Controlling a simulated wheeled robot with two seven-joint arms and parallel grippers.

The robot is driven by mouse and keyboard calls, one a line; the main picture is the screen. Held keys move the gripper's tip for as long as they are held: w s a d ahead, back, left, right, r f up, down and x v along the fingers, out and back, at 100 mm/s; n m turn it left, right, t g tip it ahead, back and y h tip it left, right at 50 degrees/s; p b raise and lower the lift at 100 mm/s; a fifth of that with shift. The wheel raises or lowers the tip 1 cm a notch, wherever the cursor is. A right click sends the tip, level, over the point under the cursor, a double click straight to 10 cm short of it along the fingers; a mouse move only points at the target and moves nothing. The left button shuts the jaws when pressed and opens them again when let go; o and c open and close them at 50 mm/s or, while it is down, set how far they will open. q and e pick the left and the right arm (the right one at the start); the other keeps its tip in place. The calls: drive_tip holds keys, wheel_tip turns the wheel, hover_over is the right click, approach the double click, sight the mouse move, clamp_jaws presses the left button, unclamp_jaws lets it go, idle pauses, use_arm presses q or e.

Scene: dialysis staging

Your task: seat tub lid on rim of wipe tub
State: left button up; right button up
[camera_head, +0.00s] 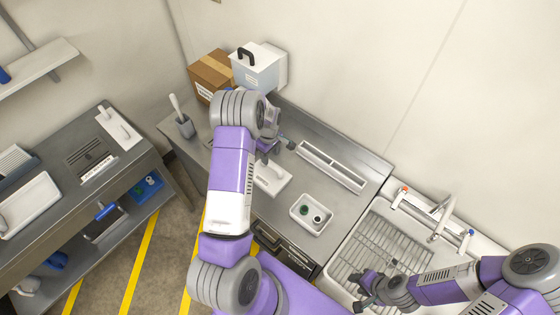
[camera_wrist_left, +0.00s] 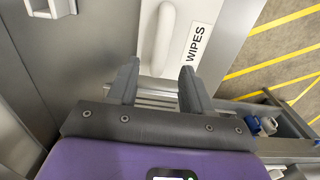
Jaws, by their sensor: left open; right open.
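A white flat lid-like piece (camera_head: 272,181) with a raised handle is on the middle counter. It also shows in the left wrist view (camera_wrist_left: 150,62), beside a label reading WIPES. I cannot tell whether this piece lies on a wipe tub or on the counter. My left gripper (camera_head: 270,153) is above it, partly hidden by my arm. In the left wrist view my left gripper (camera_wrist_left: 160,66) is open, its fingers empty, pointing at the piece's near part. My right gripper (camera_head: 362,290) is open and empty over the sink's near left side.
A white tray (camera_head: 296,213) with small round items and a long slotted tray (camera_head: 331,166) are on the counter. A cardboard box (camera_head: 210,72) and a white handled container (camera_head: 259,68) stand behind. The sink (camera_head: 385,250) is right; a bench (camera_head: 60,225) stands left across striped floor.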

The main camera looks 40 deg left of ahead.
sight(272, 164)
use_arm(q)
drive_tip(key=shift+w+f, duration=0.15)
drive_tip(key=shift+f, duration=0.15)
drive_tip(key=shift+s+d+f+b, duration=0.1)
drive_tip(key=shift+s+f+b, duration=0.05)
drive_tip(key=shift+f+b, duration=0.35)
drive_tip(key=shift+s+f+b, duration=0.15)
drive_tip(key=shift+f+b, duration=0.15)
drive_tip(key=shift+f, duration=0.3)
drive_tip(key=f, duration=0.1)
drive_tip(key=f+b, duration=0.1)
drive_tip(key=f, duration=0.1)
drive_tip(key=f+b, duration=0.1)
drive_tip(key=shift+w+d+f, duration=0.1)
drive_tip(key=shift+d+f, duration=0.15)
drive_tip(key=shift+f, duration=0.05)
drive_tip(key=shift+r, duration=0.1)
drive_tip(key=shift+c, duration=0.2)
clamp_jaws()
